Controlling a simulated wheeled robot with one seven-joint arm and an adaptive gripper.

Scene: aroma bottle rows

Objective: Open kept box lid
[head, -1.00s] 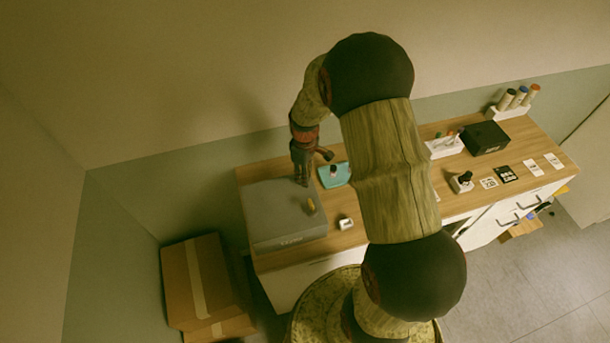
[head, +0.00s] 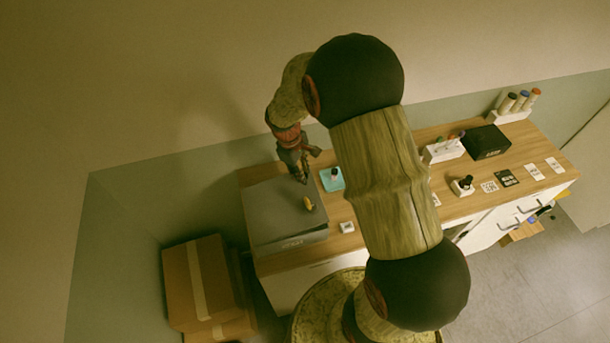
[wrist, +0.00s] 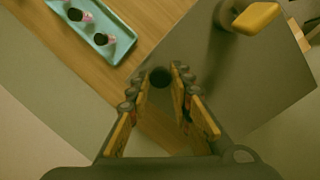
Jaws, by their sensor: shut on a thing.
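The grey box (head: 285,228) sits at the left end of the wooden counter, its printed front towards me. Its grey lid (head: 268,210) covers the top, with a small yellow-brown handle (head: 309,203) near the right side. The handle also shows in the wrist view (wrist: 256,17), beyond my fingers and apart from them. My gripper (head: 303,180) is low at the back right corner of the lid. In the wrist view my gripper (wrist: 160,85) has its fingertips closed about a small dark round thing (wrist: 160,77) at the lid's edge. What lies under the fingertips is hidden.
A teal tray (head: 331,180) with small bottles stands close right of the box. A small white holder (head: 346,227) is at the front edge. A black box (head: 485,141) and bottle racks (head: 511,116) stand farther right. Cardboard boxes (head: 205,285) are on the floor at left.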

